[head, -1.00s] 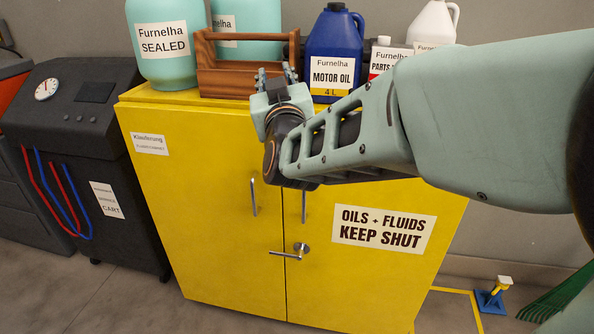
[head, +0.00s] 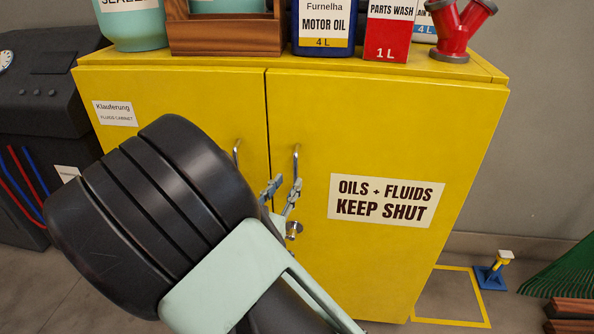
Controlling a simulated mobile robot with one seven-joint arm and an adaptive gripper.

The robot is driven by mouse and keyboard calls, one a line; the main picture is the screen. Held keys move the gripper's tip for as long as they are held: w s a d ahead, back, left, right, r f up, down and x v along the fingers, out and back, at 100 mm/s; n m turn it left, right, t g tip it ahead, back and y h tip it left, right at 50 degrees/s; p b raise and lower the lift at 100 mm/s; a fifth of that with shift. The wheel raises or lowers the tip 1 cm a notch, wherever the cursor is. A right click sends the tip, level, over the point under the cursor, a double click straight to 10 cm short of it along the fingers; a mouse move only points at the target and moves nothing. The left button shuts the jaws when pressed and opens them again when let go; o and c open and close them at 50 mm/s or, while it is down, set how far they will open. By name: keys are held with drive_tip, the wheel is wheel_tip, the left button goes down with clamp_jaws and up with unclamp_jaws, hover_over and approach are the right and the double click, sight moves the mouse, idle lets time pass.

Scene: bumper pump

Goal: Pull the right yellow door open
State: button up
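The right yellow door (head: 385,135) of the cabinet is shut and bears an "OILS + FLUIDS KEEP SHUT" sign. Its upright metal handle (head: 296,160) is near the door's left edge. My gripper (head: 282,187) is at the lower end of this handle, with its two fingers spread apart. The right finger overlaps the handle's lower end in the picture; I cannot tell whether they touch. A round metal latch (head: 293,229) shows just below the gripper; its lever is hidden behind my arm.
The left yellow door (head: 190,100) is shut, with its own handle (head: 236,151) partly hidden by my arm. Bottles, a wooden carrier (head: 225,36) and a red pipe fitting (head: 460,30) stand on top. Floor at the right holds a blue-based yellow post (head: 492,275).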

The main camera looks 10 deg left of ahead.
sight(295, 172)
drive_tip(key=x, duration=0.7)
clamp_jaws()
